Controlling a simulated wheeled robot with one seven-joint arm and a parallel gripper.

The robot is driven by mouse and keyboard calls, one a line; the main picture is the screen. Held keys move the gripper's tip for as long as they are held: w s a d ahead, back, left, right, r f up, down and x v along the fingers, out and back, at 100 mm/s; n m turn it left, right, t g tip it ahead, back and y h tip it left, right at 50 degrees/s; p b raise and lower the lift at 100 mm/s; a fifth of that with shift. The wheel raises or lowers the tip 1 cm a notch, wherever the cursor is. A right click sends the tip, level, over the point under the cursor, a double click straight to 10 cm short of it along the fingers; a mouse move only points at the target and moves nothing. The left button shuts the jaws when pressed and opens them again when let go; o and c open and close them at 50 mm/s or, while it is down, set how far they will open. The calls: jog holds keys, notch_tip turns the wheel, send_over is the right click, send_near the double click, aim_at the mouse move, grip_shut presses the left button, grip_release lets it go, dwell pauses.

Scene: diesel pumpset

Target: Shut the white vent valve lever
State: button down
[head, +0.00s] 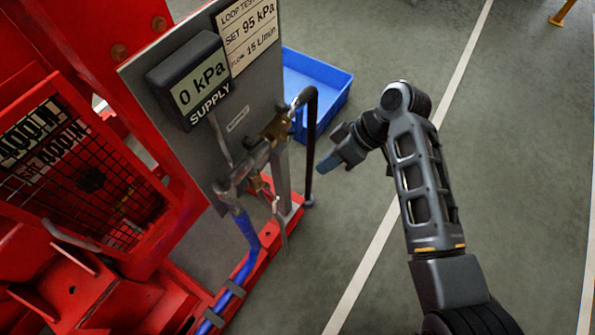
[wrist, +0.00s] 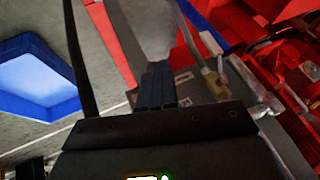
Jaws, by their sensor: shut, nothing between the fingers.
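A thin pale lever (head: 278,212) hangs below a small fitting under the pipework in the head view, pointing steeply downward. It looks like the white vent lever, but its markings are too small to read. The grey pipe (head: 256,158) with a brass valve (head: 279,126) runs above it. My gripper (head: 328,164) is shut and empty, to the right of the pipework and apart from the lever.
A grey panel (head: 190,145) carries the supply display (head: 197,85), reading 0 kPa. A black hose (head: 311,135) stands between my gripper and the pipework. A blue hose (head: 245,255) runs down along the red frame (head: 150,290). A blue bin (head: 328,78) lies behind.

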jog(key=s+a+f+g, duration=0.1)
jog(key=s+a+f, duration=0.3)
jog(key=a, duration=0.5)
jog(key=shift+f+n+g+y, duration=0.3)
jog(key=shift+f+n+y, duration=0.05)
jog(key=shift+n+y, duration=0.05)
jog(key=shift+s, duration=0.1)
jog(key=shift+b, duration=0.3)
